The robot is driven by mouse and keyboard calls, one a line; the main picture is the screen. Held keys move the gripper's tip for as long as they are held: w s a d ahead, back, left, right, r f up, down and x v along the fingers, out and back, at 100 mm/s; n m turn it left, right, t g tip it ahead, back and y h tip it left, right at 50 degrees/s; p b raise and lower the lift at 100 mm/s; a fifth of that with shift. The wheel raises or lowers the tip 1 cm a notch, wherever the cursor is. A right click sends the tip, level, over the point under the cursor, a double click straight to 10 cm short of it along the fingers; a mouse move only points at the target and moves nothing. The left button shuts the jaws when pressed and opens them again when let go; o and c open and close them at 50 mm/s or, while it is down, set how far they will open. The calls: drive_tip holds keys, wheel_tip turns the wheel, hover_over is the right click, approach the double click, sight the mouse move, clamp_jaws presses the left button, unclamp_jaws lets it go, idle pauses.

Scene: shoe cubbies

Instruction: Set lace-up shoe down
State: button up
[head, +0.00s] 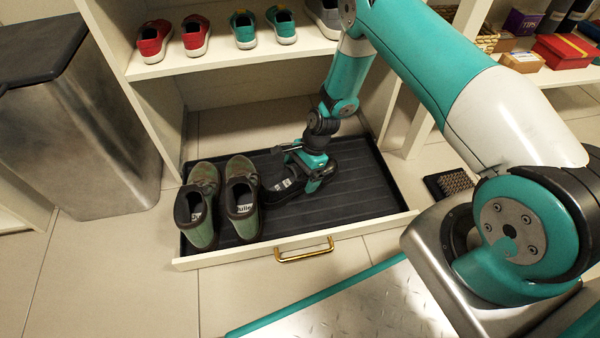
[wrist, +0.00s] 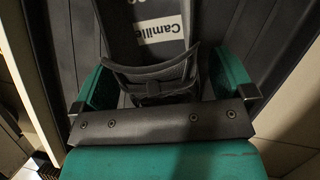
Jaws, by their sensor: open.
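A black lace-up shoe (head: 284,190) rests on the dark tray of the pulled-out drawer (head: 345,205). In the wrist view the shoe's heel (wrist: 150,72) shows between the fingers, with an insole label reading "Camille". My gripper (head: 318,180) is down at the shoe's heel end. Its two teal fingers are open, one on each side of the heel, and they also show in the wrist view (wrist: 165,88). I cannot tell whether either finger touches the shoe. Part of the shoe is hidden by my gripper in the head view.
A pair of green shoes (head: 222,200) labelled "Julie" stands at the drawer's left. The drawer's right part is bare. Red shoes (head: 173,40) and teal shoes (head: 264,27) sit on the shelf above. A metal bin (head: 85,130) stands left, and a dark studded box (head: 449,184) right.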

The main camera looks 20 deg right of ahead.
drive_tip(key=p+v, duration=0.6)
drive_tip(key=v, duration=0.6)
drive_tip(key=shift+w+r+p, duration=0.1)
drive_tip(key=shift+r+p, duration=0.05)
drive_tip(key=shift+p, duration=0.25)
drive_tip(key=s+a+r+n, duration=0.2)
drive_tip(key=a+r+n, duration=0.15)
drive_tip(key=r, duration=0.45)
drive_tip(key=s+a+r+n, duration=0.2)
drive_tip(key=r+n, duration=0.2)
drive_tip(key=r, duration=0.5)
drive_tip(key=s+a+r+n, duration=0.1)
drive_tip(key=a+r+n, duration=0.2)
drive_tip(key=r, duration=0.5)
drive_tip(key=s+a+r+n, duration=0.1)
drive_tip(key=s+r+n, duration=0.5)
drive_tip(key=s, duration=0.4)
drive_tip(key=s+a+r+n, duration=0.1)
drive_tip(key=s+r+n, duration=0.5)
drive_tip(key=s, duration=0.4)
drive_tip(key=shift+s+a+r+t, duration=0.2)
drive_tip(key=shift+a+r+t, duration=0.2)
drive_tip(key=shift+r, duration=0.25)
